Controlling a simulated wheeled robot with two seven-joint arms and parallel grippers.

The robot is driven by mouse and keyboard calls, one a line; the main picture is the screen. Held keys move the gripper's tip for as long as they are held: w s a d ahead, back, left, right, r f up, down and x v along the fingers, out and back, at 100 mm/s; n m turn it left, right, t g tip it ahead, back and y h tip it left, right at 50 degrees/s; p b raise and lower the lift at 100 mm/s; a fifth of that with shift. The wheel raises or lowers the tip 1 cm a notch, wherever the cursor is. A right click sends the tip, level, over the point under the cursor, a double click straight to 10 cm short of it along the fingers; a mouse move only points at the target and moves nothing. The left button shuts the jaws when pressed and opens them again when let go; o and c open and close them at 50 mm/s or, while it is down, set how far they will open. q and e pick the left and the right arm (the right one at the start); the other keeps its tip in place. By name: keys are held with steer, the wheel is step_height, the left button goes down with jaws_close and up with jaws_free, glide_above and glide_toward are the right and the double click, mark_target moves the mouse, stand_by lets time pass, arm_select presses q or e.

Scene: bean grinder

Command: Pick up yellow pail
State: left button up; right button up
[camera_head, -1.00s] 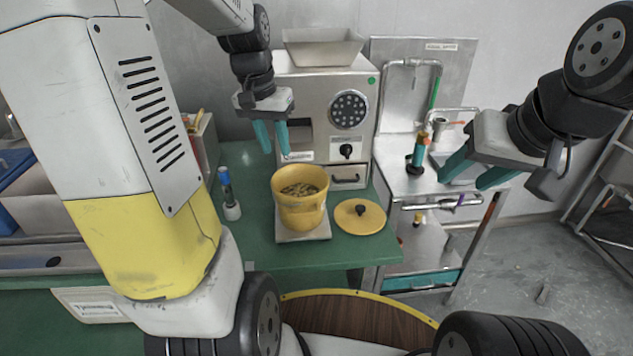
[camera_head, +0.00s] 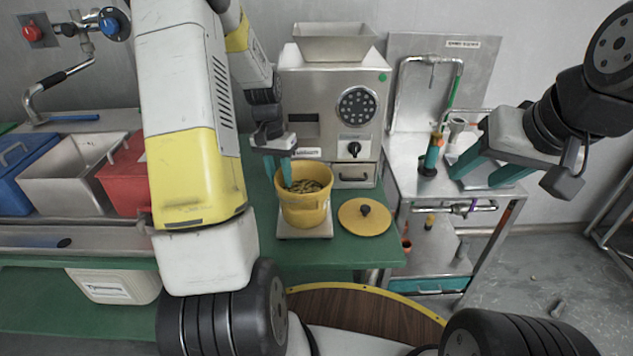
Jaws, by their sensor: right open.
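The yellow pail (camera_head: 305,209) stands upright on a small pale plate (camera_head: 289,236) on the green table, with brown-yellow beans inside. My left gripper (camera_head: 278,178) points down at the pail's back-left rim. Its teal fingers show apart, one over the pail's opening and one by its left side. Whether either finger touches the rim is unclear. My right gripper (camera_head: 482,178) is open and empty, above the steel cart at the right, away from the pail.
A yellow lid with a black knob (camera_head: 365,217) lies right of the pail. The steel grinder (camera_head: 333,110) stands close behind. Red (camera_head: 125,175) and blue (camera_head: 22,175) bins are at the left. A steel cart (camera_head: 452,225) stands at the right.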

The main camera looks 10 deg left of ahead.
arm_select(q)
steer(key=shift+d+f, duration=0.1)
steer(key=shift+f, duration=0.7)
jaws_close()
steer(key=shift+r, duration=0.1)
stand_by(0.7)
